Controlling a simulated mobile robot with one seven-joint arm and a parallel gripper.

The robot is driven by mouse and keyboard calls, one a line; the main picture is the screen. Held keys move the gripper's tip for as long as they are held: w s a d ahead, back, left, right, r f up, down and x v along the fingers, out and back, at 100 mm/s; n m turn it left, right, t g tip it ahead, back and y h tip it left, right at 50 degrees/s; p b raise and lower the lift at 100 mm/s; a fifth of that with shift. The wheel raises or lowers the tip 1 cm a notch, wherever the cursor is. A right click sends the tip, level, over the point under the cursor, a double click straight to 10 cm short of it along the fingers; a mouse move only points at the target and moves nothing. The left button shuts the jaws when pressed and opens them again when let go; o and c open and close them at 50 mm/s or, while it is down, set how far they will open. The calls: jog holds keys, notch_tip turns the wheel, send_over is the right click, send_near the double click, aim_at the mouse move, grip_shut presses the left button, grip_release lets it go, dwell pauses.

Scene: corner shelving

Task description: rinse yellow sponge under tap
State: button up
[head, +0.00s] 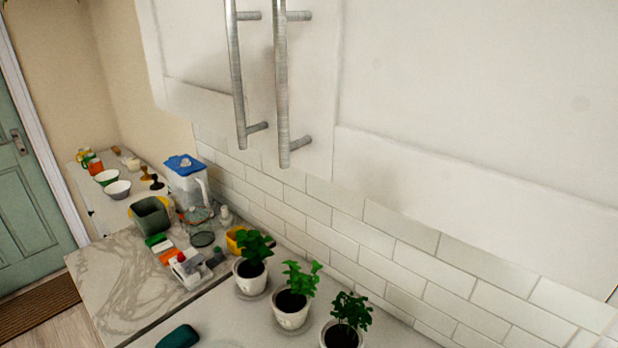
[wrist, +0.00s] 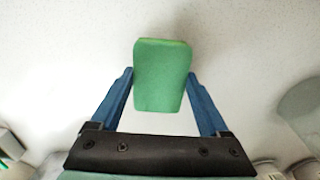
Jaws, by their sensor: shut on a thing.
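In the wrist view, my gripper (wrist: 160,74) has its two blue fingers on either side of a sponge (wrist: 162,88). The sponge shows a green face and a thin yellowish strip along its top edge. The gripper is shut on it and holds it against a plain pale background; its height above any surface is unclear. No tap shows in either view.
Three potted plants (head: 292,308) line the tiled wall. Beyond them stand a yellow container (head: 236,240), a white caddy (head: 190,268), a blue-lidded pitcher (head: 186,180) and a green bin (head: 151,216). White cupboards (head: 470,110) overhang the counter. The marbled counter's front (head: 110,285) is clear.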

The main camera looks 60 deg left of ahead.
notch_tip(320, 180, up, 10)
jog(key=b, duration=0.1)
jog(key=w+d+f+m+b, duration=0.1)
jog(key=w+d+b, duration=0.1)
jog(key=w+d, duration=0.2)
jog(key=w+d+f+b, duration=0.2)
jog(key=w+d, duration=0.2)
jog(key=d, duration=0.3)
jog(key=w+d+f+m+b, duration=0.1)
jog(key=w+d+f+b, duration=0.1)
jog(key=w+d, duration=0.2)
jog(key=shift+w+d+f+m, duration=0.1)
jog(key=shift+d+f+m, duration=0.05)
jog(key=shift+d, duration=0.4)
jog(key=shift+w+d+f+m, duration=0.1)
jog(key=shift+d+m, duration=0.05)
jog(key=shift+d, duration=0.4)
jog(key=shift+w+d, duration=0.15)
jog(key=shift+d, duration=0.25)
